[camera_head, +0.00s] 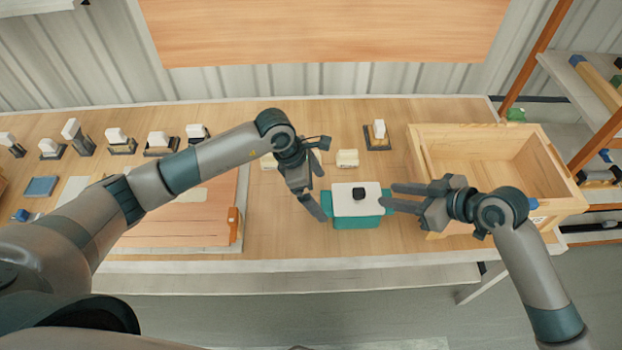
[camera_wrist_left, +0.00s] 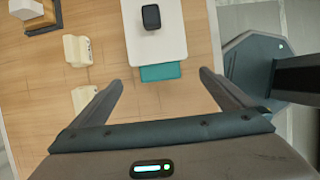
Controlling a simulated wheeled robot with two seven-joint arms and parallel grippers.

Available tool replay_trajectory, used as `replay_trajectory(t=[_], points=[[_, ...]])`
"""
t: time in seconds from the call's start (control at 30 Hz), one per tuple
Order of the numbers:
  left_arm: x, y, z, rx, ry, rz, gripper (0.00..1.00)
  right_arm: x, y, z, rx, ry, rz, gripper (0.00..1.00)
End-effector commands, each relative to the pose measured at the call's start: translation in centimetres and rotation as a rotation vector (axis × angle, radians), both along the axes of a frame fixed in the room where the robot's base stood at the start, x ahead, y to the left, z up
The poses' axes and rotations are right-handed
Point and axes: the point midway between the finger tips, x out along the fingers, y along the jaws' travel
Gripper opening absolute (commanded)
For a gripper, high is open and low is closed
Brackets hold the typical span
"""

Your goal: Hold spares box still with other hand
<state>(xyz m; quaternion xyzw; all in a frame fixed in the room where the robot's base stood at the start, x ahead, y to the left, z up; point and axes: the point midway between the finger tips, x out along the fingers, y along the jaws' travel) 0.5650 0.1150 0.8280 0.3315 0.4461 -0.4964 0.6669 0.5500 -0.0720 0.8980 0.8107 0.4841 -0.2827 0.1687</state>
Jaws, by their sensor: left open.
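The spares box is a teal box (camera_head: 356,222) with a white lid (camera_head: 345,205) and a black knob (camera_head: 358,193), standing near the table's front edge. Teal tabs stick out on both sides. My left gripper (camera_head: 318,197) is open at the box's left side. The teal tab (camera_wrist_left: 160,73) and white lid (camera_wrist_left: 155,32) lie just ahead. My right gripper (camera_head: 388,196) is at the right tab, its fingers apart; I cannot tell whether it touches the box.
A wooden crate (camera_head: 428,160) stands at the right. Cream blocks (camera_head: 347,159) lie behind the box, and a block on a dark base (camera_head: 379,134) stands further back. Several pieces line the back left.

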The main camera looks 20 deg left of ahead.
Motion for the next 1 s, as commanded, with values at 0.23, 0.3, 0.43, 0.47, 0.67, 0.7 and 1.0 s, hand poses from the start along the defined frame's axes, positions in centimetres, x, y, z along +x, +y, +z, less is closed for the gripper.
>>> replay_trajectory(t=[0.23, 0.3, 0.43, 0.47, 0.67, 0.7, 1.0], points=[[0.4, -1.4, -3.5, -0.002, 0.002, 0.0, 1.0, 0.0, 0.0, 0.0, 0.0, 0.0, 0.0, 0.31], [0.5, -1.7, -4.3, -0.001, 0.002, 0.0, 1.0, 0.0, 0.0, 0.0, 0.0, 0.0, 0.0, 0.31], [0.6, -2.0, -5.2, 0.0, 0.001, 0.001, 1.0, 0.0, 0.0, 0.0, 0.0, 0.0, 0.0, 0.31], [0.6, -2.1, -5.3, 0.0, 0.001, 0.001, 1.0, 0.0, 0.0, 0.0, 0.0, 0.0, 0.0, 0.31], [0.7, -2.3, -5.7, -0.001, -0.001, -0.001, 1.0, 0.0, 0.0, 0.0, 0.0, 0.0, 0.0, 0.31], [0.7, -2.3, -5.7, -0.001, -0.001, -0.001, 1.0, 0.0, 0.0, 0.0, 0.0, 0.0, 0.0, 0.31], [0.7, -2.2, -5.7, 0.0, 0.0, 0.0, 0.64, 0.0, 0.0, 0.0, 0.0, 0.0, 0.0, 0.31]])
